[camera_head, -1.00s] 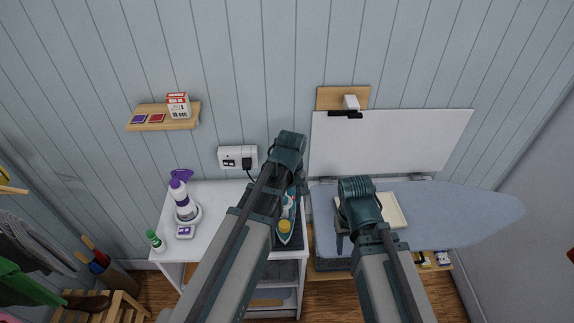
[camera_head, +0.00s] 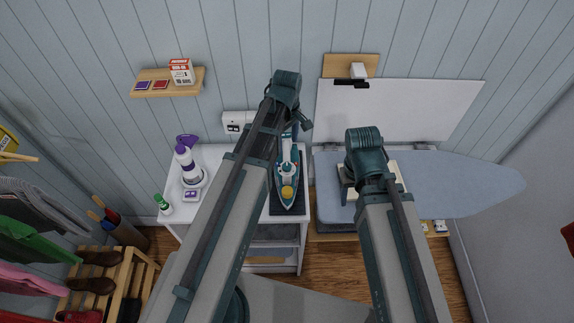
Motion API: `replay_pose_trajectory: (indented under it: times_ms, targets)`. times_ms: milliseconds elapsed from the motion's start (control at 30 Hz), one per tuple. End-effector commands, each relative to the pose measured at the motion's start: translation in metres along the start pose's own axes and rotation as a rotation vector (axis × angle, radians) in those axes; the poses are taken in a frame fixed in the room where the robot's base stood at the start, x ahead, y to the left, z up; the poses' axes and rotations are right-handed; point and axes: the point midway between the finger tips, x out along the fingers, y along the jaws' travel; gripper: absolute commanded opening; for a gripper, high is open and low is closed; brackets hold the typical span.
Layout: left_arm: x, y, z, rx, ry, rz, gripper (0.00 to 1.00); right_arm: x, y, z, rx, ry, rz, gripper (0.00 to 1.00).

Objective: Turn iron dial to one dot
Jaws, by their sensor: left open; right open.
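The iron (camera_head: 288,165) is teal and white and lies on a dark pad (camera_head: 291,208) at the right side of the white cabinet top. Its round yellow dial (camera_head: 287,192) faces up near its front end, and any dots on it are too small to make out. My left arm passes along the left of the iron. My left gripper (camera_head: 305,123) is open beyond the dial, near the iron's far end, partly hidden by its own wrist. My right gripper (camera_head: 348,188) is open and empty over the ironing board (camera_head: 455,183), to the right of the iron, mostly hidden by its wrist.
A purple-and-white spray bottle (camera_head: 184,160) and a green-capped bottle (camera_head: 162,204) stand on the cabinet's left. A wall socket (camera_head: 233,122) is behind. A white panel (camera_head: 430,108) stands behind the board. Clothes and a shoe rack (camera_head: 110,270) are at lower left.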

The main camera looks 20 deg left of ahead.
Motion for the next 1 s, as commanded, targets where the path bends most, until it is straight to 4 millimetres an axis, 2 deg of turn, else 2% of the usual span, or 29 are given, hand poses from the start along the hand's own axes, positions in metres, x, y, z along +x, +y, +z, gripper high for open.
replay_pose_trajectory:
  times_ms: [33,700,833,1000]
  targets:
    - [0.013,0.000,0.000,0.000,0.000,0.000,0.72,0.013,-0.001,-0.001,0.000,0.000,0.000,0.50]
    - [0.104,0.000,0.000,0.001,0.000,0.000,0.72,0.103,-0.009,-0.007,-0.005,0.003,0.002,0.50]
    - [0.114,0.000,0.000,0.001,0.000,0.000,0.72,0.114,-0.010,-0.007,-0.008,0.003,0.003,0.50]
    - [0.117,0.000,0.000,0.001,0.000,0.000,0.72,0.117,-0.011,-0.008,-0.010,0.002,0.003,0.50]
